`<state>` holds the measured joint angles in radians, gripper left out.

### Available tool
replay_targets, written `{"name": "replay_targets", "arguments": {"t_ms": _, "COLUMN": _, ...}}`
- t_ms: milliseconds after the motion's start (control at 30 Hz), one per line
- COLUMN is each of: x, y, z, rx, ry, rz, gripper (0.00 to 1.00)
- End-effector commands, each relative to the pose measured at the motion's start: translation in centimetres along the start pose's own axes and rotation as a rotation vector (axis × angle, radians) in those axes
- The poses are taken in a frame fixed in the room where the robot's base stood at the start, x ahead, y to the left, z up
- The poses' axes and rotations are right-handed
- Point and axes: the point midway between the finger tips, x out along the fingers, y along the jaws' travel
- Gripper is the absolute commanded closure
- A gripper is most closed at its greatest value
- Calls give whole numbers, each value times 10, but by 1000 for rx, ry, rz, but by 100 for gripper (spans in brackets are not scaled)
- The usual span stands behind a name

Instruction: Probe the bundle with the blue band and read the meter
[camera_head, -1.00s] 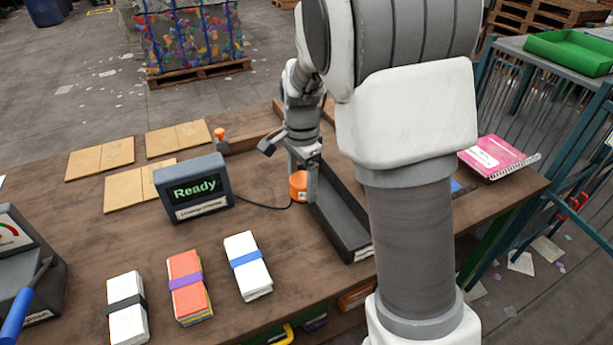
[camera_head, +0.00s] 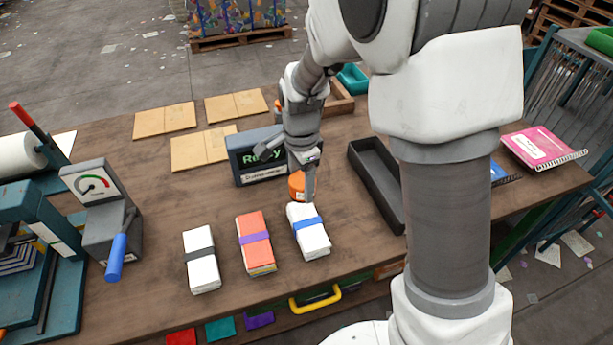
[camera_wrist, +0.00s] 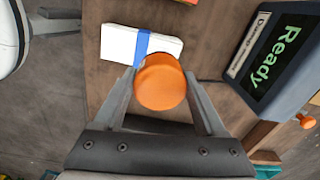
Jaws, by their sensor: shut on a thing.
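The bundle with the blue band (camera_head: 311,239) is a white stack lying on the table. It also shows in the wrist view (camera_wrist: 116,44), partly behind the orange probe. My gripper (camera_head: 302,188) is shut on the orange probe (camera_wrist: 160,82), held just beyond the bundle's far end in the head view; I cannot tell whether its tip touches the bundle. The meter (camera_head: 242,168) stands behind, partly covered by my gripper in the head view. In the wrist view the meter (camera_wrist: 277,62) reads "Ready".
A purple-banded orange bundle (camera_head: 253,226) and a black-banded white bundle (camera_head: 201,270) lie to the left. An empty black tray (camera_head: 401,218) lies to the right. A gauge device with a blue handle (camera_head: 90,190) stands at left. Cardboard pieces (camera_head: 203,148) lie behind.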

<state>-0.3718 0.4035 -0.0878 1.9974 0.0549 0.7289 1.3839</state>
Motion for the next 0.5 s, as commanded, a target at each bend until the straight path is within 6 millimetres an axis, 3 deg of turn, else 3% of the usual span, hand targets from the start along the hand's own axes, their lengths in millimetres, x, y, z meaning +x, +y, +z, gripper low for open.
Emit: {"name": "replay_targets", "arguments": {"t_ms": 500, "x": 50, "y": 1, "z": 0, "rx": -1, "ry": 0, "rz": 0, "gripper": 92}}
